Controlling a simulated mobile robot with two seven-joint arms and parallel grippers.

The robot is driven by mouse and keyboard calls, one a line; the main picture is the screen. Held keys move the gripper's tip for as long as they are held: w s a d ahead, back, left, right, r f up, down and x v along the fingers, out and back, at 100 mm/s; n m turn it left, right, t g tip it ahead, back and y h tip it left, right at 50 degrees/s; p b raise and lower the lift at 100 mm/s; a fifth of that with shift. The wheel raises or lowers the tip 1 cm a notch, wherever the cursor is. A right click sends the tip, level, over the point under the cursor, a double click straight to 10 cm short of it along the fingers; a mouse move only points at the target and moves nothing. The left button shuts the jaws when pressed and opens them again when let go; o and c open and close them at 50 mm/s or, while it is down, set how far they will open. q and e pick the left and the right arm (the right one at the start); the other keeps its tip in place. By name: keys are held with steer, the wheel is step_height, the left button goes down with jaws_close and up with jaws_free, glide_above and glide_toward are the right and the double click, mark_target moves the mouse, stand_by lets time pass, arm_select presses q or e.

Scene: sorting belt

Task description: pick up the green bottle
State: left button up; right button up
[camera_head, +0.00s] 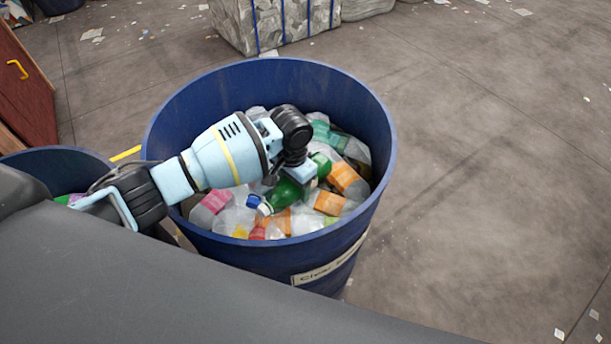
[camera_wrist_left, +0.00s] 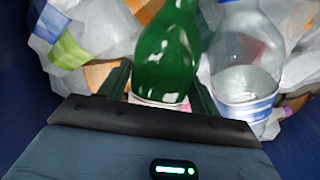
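The green bottle (camera_head: 284,193) lies tilted on a heap of clear bottles inside a blue barrel (camera_head: 165,150). In the left wrist view the green bottle (camera_wrist_left: 166,52) runs between the two fingers (camera_wrist_left: 160,92), one on each side. Whether the fingers press on it cannot be told. My right gripper is in neither view.
Clear bottles with orange and pink labels crowd around it. A clear bottle (camera_wrist_left: 243,60) lies close to the right finger. A second blue bin (camera_head: 60,160) stands at left. Open floor (camera_head: 490,170) lies to the right.

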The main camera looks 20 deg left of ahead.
arm_select(q)
steer(key=c, duration=0.6)
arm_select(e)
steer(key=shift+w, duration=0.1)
arm_select(q)
steer(key=shift+o, duration=0.2)
